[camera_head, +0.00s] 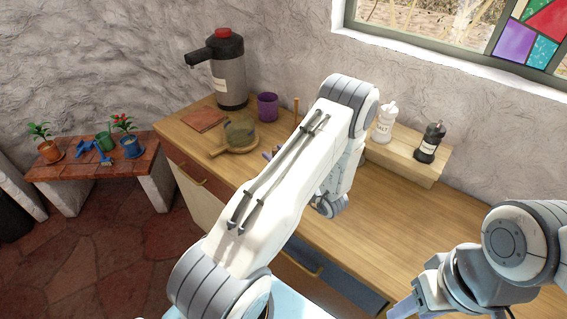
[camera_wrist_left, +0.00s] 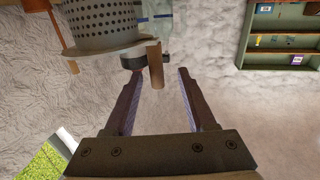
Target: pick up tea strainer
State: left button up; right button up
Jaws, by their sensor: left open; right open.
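A grey perforated cup, which looks like the tea strainer (camera_wrist_left: 100,22), shows at the upper left of the left wrist view, cut off by the top edge. A flat wooden rim and a short wooden post (camera_wrist_left: 156,70) show below it. My left gripper (camera_wrist_left: 160,74) is open, with its fingertips on either side of the post in the picture; I cannot tell whether they touch it. In the head view my left arm hides most of that gripper. A greenish-grey cup (camera_head: 239,131) there sits on a round wooden board (camera_head: 236,147). My right gripper (camera_head: 404,304) is open, low on the right.
A dispenser with a red top (camera_head: 230,75), a purple cup (camera_head: 268,106) and a brown tile (camera_head: 203,119) stand on the wooden counter (camera_head: 415,205). A small riser (camera_head: 400,152) holds a white bottle (camera_head: 385,122) and a black bottle (camera_head: 430,143). The front right counter looks clear.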

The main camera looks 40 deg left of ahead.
pick_arm(q)
jog(key=x, duration=0.1)
jog(key=p+x, duration=0.1)
jog(key=x, duration=0.2)
jog(key=shift+w+a+f+p, duration=0.25)
jog(key=shift+a+f+p, duration=0.05)
jog(key=shift+p, duration=0.05)
grip_shut()
dwell(1.1)
